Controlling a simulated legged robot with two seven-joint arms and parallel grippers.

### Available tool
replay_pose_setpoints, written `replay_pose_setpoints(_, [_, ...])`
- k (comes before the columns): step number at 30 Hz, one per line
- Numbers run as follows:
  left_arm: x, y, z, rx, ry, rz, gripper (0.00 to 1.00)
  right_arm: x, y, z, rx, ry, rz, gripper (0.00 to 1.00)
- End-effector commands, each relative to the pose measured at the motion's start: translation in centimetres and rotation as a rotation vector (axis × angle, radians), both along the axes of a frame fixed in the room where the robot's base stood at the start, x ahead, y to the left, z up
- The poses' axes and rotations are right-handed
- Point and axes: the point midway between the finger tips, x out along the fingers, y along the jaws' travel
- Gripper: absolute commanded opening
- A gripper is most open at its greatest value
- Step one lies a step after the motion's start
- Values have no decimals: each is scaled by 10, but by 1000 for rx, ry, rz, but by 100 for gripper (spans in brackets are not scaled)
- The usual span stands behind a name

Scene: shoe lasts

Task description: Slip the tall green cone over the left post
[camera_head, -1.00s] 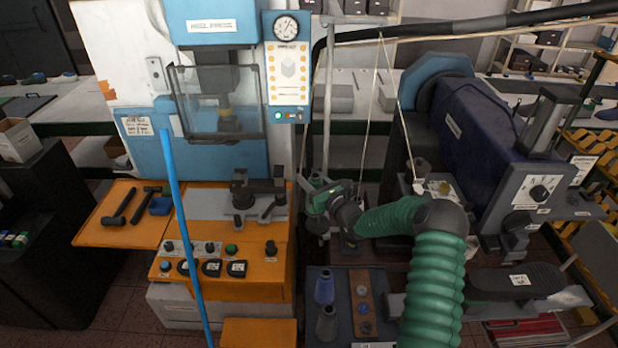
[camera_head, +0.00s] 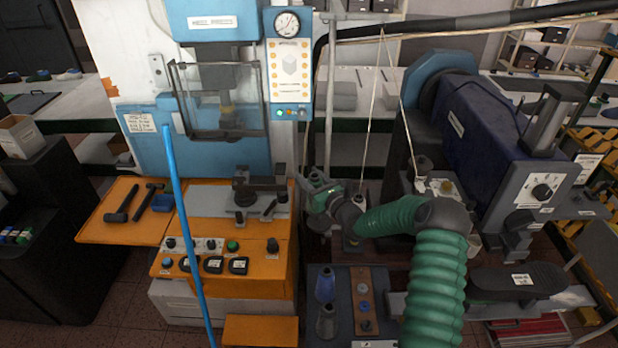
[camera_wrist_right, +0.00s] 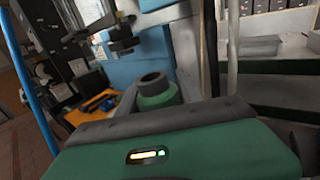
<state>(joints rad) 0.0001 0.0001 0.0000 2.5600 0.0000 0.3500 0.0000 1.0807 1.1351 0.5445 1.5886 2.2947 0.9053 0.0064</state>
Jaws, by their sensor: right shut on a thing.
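My right gripper (camera_head: 324,197) is at the end of the green-sleeved arm, near the middle of the head view, right of the orange console. It is shut on the green cone, which shows in the right wrist view (camera_wrist_right: 160,97) as a green body with a dark, round, open-looking top. The cone stands just beyond the gripper's grey front edge, and its lower part is hidden. In the head view, cone and gripper are both green and small, so I cannot separate them clearly. I cannot make out the left post. My left gripper is not in view.
A blue cone (camera_head: 325,284) and a grey cone (camera_head: 327,322) stand on a dark stand below the gripper, beside a brown board (camera_head: 362,276). Pale threads (camera_head: 371,100) hang close to the gripper. A blue pole (camera_head: 178,215) stands left; a dark blue machine (camera_head: 465,125) is at right.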

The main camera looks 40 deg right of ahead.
Motion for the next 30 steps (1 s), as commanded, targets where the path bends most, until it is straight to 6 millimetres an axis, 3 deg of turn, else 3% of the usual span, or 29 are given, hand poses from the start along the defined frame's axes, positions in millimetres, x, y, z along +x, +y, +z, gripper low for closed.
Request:
replay_pose_setpoints(14, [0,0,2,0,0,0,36,-1,-2,-2,1,11,-4,0])
replay_pose_setpoints(30, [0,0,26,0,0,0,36,-1,0,35,-2,4,-3,0])
